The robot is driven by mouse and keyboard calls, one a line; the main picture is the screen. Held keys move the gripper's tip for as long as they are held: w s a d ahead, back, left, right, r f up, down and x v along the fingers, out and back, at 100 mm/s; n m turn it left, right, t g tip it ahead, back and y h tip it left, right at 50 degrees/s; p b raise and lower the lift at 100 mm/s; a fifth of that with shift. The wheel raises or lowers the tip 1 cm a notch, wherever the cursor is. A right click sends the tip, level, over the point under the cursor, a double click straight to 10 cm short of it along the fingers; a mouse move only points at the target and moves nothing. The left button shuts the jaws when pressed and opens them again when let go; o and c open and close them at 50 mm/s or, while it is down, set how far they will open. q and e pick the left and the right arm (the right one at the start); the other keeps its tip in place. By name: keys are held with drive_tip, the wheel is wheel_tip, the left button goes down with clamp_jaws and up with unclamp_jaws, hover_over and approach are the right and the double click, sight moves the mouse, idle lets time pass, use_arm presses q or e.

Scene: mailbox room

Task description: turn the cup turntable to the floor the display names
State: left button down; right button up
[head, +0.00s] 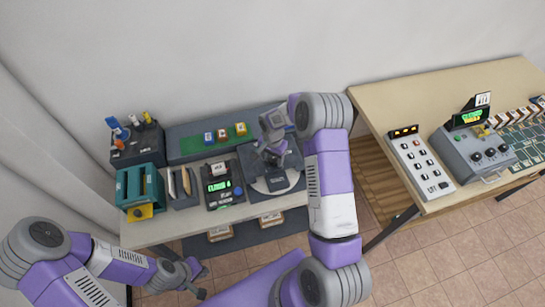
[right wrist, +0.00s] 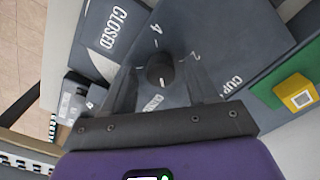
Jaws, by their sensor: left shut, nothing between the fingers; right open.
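The cup turntable (head: 263,187) is a dark grey unit with a pale round disc, on the near table. My right gripper (head: 272,157) is over it, pointing down, and hides part of it. In the right wrist view the open fingers (right wrist: 164,78) stand on either side of a round dark knob (right wrist: 160,70) with a pale mark; contact cannot be told. The numbers 4 and 2 show around the knob. The display (head: 216,186) is a black box with green text too small to read surely. My left gripper (head: 192,278) is shut and empty, low in front of the table.
A teal sorter (head: 140,187) and a dark holder (head: 137,145) stand at the left. A grey tray (head: 190,147) carries several coloured blocks. A grey button panel (head: 420,162) and a machine with dials (head: 477,152) stand on the right table. Open floor lies in front.

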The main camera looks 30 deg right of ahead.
drive_tip(key=shift+c, duration=0.4)
drive_tip(key=shift+w, duration=0.1)
clamp_jaws()
